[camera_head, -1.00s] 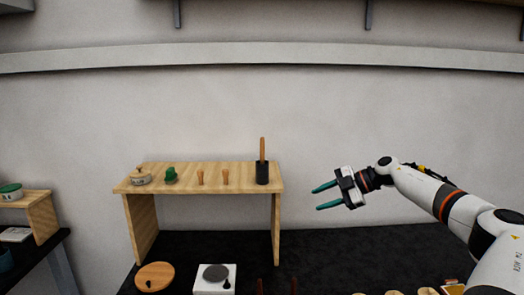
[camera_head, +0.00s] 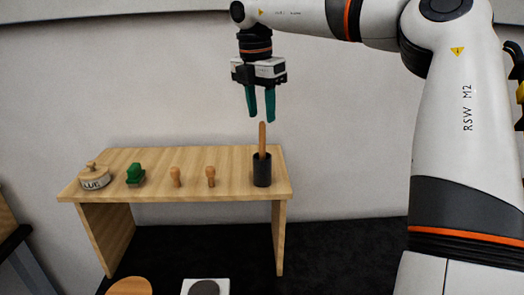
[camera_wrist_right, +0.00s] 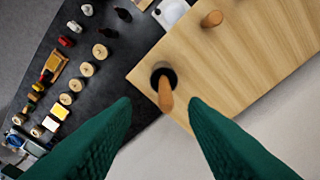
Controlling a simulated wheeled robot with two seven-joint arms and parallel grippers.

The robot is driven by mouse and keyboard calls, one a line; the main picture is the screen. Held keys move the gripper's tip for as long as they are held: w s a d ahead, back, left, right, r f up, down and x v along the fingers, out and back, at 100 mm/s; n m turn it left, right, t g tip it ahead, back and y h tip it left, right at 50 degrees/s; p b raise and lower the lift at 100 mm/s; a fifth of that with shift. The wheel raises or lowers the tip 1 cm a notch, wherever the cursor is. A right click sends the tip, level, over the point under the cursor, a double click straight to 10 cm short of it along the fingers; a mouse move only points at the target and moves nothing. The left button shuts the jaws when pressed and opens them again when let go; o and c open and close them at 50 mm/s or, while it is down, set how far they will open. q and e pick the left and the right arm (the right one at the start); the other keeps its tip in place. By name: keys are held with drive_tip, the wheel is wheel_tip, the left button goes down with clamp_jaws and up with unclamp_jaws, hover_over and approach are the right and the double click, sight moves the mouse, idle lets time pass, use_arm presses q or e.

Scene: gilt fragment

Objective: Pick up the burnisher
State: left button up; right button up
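The burnisher is probably the tool whose wooden handle (camera_head: 262,140) stands upright in a black cup (camera_head: 262,172) at the right end of the wooden shelf; its lower end is hidden in the cup. In the right wrist view the handle (camera_wrist_right: 166,96) and the cup (camera_wrist_right: 158,68) lie just beyond and between the fingertips. My right gripper (camera_head: 262,118) points down, open and empty, with its green fingers just above the handle top. In the right wrist view the fingers (camera_wrist_right: 160,104) are apart. My left gripper is not in view.
The wooden shelf (camera_head: 150,193) also carries a lidded pot (camera_head: 94,177), a green item (camera_head: 135,173) and two small wooden-handled tools (camera_head: 175,177). Below are a round wooden lid (camera_head: 129,287) and a white device (camera_head: 220,283). Several small items lie on the dark table (camera_wrist_right: 112,75).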

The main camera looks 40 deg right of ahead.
sight(262, 122)
wheel_tip(262, 122, down, 2)
drive_tip(key=shift+d, duration=0.15)
drive_tip(key=shift+w+d+f+p, duration=0.2)
drive_tip(key=shift+f+p, duration=0.45)
drive_tip(key=shift+p, duration=0.05)
drive_tip(key=f+p, duration=0.2)
drive_tip(key=f, duration=0.1)
drive_tip(key=shift+w+d+f, duration=0.15)
drive_tip(key=shift+d+f, duration=0.15)
drive_tip(key=shift+f, duration=0.4)
drive_tip(key=shift+c, duration=0.3)
clamp_jaws()
